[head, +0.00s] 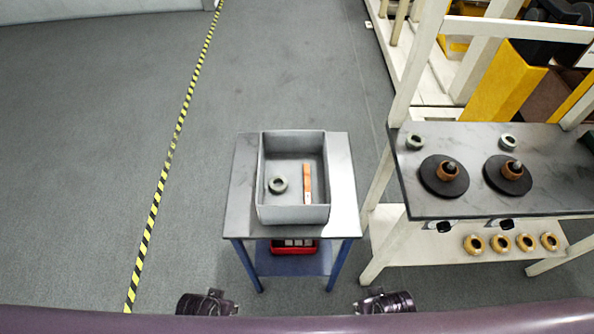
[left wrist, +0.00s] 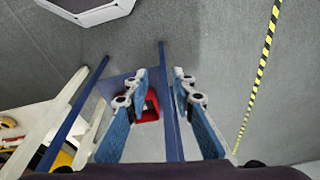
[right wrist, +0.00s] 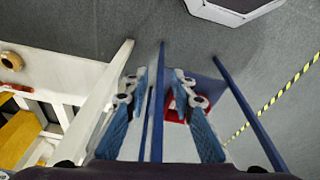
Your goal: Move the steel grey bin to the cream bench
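The steel grey bin (head: 320,214) sits upright on a small grey-topped table with blue legs (head: 343,190) in the middle of the head view. It holds a grey-green ring and an orange strip. The cream bench (head: 393,243), with a dark grey top, stands to the right of the table. In the head view, only my dark wrists show at the bottom edge, apart from the bin. In the left wrist view, my left gripper (left wrist: 160,84) is open, its blue fingers apart and empty. In the right wrist view, my right gripper (right wrist: 159,84) is also open and empty. The bin is in neither wrist view.
A red box (head: 293,246) sits on the small table's lower shelf. Dark discs with copper-coloured spools (head: 444,177) and grey-green rings (head: 415,142) stand on the bench top. Several tan rings (head: 500,243) lie on its lower shelf. Floor left of the table is clear.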

